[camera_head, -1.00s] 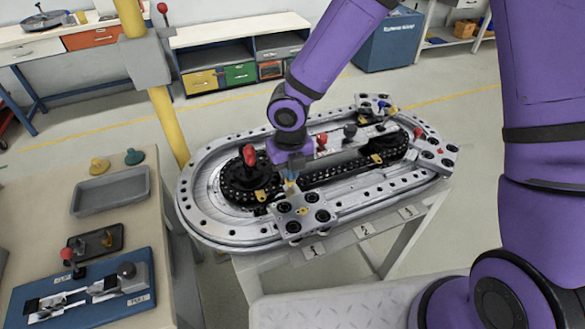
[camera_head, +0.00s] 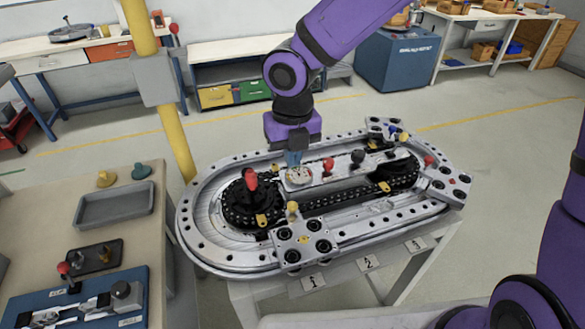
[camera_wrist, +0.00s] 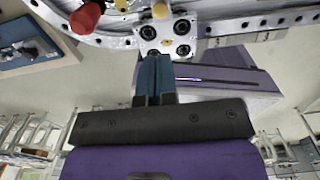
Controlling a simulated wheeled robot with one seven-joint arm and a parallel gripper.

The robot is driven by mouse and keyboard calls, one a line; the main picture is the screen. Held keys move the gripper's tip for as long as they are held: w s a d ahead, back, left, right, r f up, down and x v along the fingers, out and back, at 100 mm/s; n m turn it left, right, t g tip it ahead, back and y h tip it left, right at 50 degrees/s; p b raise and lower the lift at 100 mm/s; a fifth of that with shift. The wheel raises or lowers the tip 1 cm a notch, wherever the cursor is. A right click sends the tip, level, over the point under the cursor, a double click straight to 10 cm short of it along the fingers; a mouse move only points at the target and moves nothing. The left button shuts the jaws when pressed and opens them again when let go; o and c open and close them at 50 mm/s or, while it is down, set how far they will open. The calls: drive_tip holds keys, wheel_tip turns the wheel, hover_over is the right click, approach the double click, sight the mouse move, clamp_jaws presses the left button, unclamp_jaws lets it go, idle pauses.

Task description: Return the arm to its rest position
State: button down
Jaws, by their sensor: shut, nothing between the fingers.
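My purple arm reaches down over the ring track (camera_head: 205,245), and my gripper (camera_head: 294,165) hangs above its middle plate in the head view. In the wrist view, the blue-grey fingers of my gripper (camera_wrist: 154,70) are together, with nothing between them. A carriage plate with black rollers (camera_head: 303,240) sits on the near side of the track, with a yellow knob (camera_head: 292,208) at its back edge. The same carriage (camera_wrist: 168,36) shows beyond the fingertips in the wrist view. I cannot tell exactly how high the fingertips are above the track.
A red knob (camera_head: 251,179) stands at the track's left end; red and black knobs (camera_head: 358,156) stand along the middle. A yellow post (camera_head: 175,140) rises behind left. A bench with a grey tray (camera_head: 115,205) and blue fixture (camera_head: 60,308) is at left. Floor at right is clear.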

drive_tip(key=shift+r, duration=0.55)
drive_tip(key=s+d+r+m+t+h, duration=0.1)
drive_tip(key=d+r+m, duration=0.4)
drive_tip(key=d+m, duration=0.35)
drive_tip(key=s+d+r+m+t+h, duration=0.1)
drive_tip(key=s+d+r+m, duration=0.1)
drive_tip(key=d+r+m, duration=0.5)
drive_tip(key=s+d+r+m+t+y, duration=0.1)
drive_tip(key=s+d+r+m, duration=0.2)
drive_tip(key=m, duration=0.9)
drive_tip(key=s+d+r+m+t+y, duration=0.1)
drive_tip(key=s+d+r+m+t, duration=0.1)
drive_tip(key=s+d+m, duration=0.7)
drive_tip(key=d+r+m, duration=0.1)
drive_tip(key=m, duration=0.1)
drive_tip(key=shift+s+r+m, duration=0.2)
drive_tip(key=shift+r+m, duration=0.15)
drive_tip(key=shift+r, duration=0.05)
